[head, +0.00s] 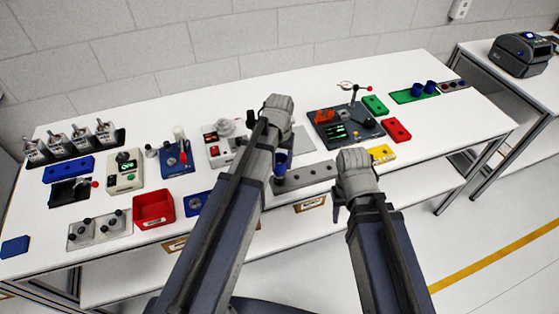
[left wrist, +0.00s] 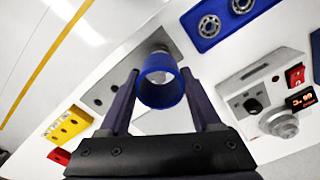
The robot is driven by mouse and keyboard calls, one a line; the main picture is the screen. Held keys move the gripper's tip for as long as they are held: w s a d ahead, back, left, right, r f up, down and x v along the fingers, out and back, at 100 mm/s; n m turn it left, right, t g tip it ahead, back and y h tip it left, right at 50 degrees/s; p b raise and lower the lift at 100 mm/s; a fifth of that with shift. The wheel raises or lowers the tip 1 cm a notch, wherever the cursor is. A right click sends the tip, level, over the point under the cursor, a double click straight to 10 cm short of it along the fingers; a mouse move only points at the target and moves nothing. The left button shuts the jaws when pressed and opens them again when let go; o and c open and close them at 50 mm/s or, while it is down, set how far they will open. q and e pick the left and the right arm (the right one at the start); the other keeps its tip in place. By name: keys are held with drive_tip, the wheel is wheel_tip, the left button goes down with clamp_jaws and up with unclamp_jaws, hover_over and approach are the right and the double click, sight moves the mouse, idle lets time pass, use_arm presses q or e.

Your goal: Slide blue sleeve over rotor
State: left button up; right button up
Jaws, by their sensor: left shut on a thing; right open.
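The blue sleeve (left wrist: 160,88) is held between the two fingers of my left gripper (left wrist: 158,95), which is shut on it. In the head view the sleeve (head: 281,161) shows beside my left forearm, over the left end of a grey plate with holes (head: 318,173). In the left wrist view a metal part (left wrist: 158,50), likely the rotor, stands on the grey plate (left wrist: 103,98) just past the sleeve and is partly hidden by it. I cannot tell whether sleeve and metal part touch. My right gripper (head: 340,196) is open and empty, in front of the plate.
A green tray (head: 402,97) with two blue cups stands at the back right. A yellow block (head: 381,154) and a red block (head: 396,130) lie right of the plate. A dark tester (head: 330,132) stands behind. A red bin (head: 153,208) and several fixtures fill the left side.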

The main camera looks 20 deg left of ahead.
use_arm(q)
drive_tip(key=shift+f, duration=0.1)
idle(0.3)
drive_tip(key=shift+f+b, duration=0.9)
drive_tip(key=shift+f, duration=0.1)
drive_tip(key=shift+f+b, duration=0.85)
drive_tip(key=shift+b, duration=0.15)
drive_tip(key=o, duration=1.4)
drive_tip(key=shift+r, duration=0.1)
